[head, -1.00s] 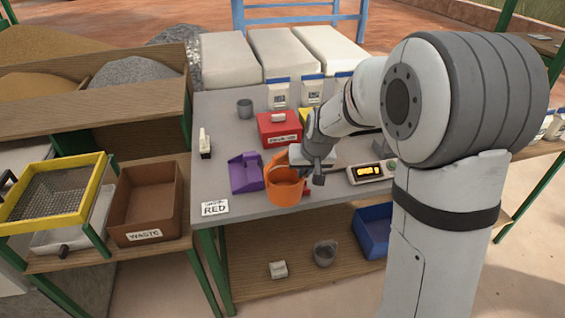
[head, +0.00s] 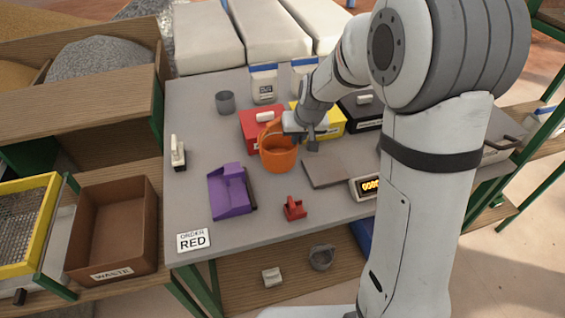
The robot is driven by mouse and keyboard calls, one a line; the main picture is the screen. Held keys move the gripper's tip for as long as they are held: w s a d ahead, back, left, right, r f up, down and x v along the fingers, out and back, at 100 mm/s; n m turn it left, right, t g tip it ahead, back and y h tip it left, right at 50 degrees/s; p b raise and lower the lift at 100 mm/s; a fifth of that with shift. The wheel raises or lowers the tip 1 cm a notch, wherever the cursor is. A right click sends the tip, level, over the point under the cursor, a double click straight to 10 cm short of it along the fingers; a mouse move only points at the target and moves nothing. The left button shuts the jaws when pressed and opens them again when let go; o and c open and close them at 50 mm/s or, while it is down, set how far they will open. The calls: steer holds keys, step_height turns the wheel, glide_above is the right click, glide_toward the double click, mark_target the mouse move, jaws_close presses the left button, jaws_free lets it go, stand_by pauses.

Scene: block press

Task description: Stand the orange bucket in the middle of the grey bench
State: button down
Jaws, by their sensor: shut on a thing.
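The orange bucket (head: 279,158) is upright with its handle raised, over the middle of the grey bench (head: 190,118), in front of the red box. My gripper (head: 290,128) is shut on the bucket at its right rim or handle; the exact grip point is small and partly hidden by the gripper body. I cannot tell whether the bucket's base touches the bench top.
A purple scoop (head: 231,192) lies left of the bucket and a small red tool (head: 294,208) lies in front. A red box (head: 255,122) and yellow box (head: 331,121) stand behind. A dark plate (head: 325,172) and scale (head: 364,187) are to the right.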

mark_target(295, 158)
steer(key=f, duration=0.4)
steer(key=shift+a, duration=0.2)
steer(key=shift+s+a+f, duration=0.1)
steer(key=shift+s+f, duration=0.05)
steer(key=shift+f, duration=1.8)
steer(key=shift+f+b, duration=0.1)
steer(key=shift+b, duration=0.25)
steer(key=c, duration=1.6)
jaws_free()
steer(key=v, duration=1.2)
steer(key=s+d+r, duration=0.2)
steer(key=s+d, duration=0.1)
steer(key=s, duration=0.4)
steer(key=s+d+r+m+h, duration=0.1)
steer(key=s+d+r, duration=0.1)
steer(key=s, duration=0.6)
steer(key=s+d+r+g, duration=0.1)
steer(key=s+d+r, duration=0.1)
steer(key=s+d, duration=0.2)
steer(key=s, duration=0.3)
steer(key=shift+s+r+m+h, duration=0.15)
steer(key=shift+r+m+h, duration=0.15)
steer(key=shift+r+m, duration=0.1)
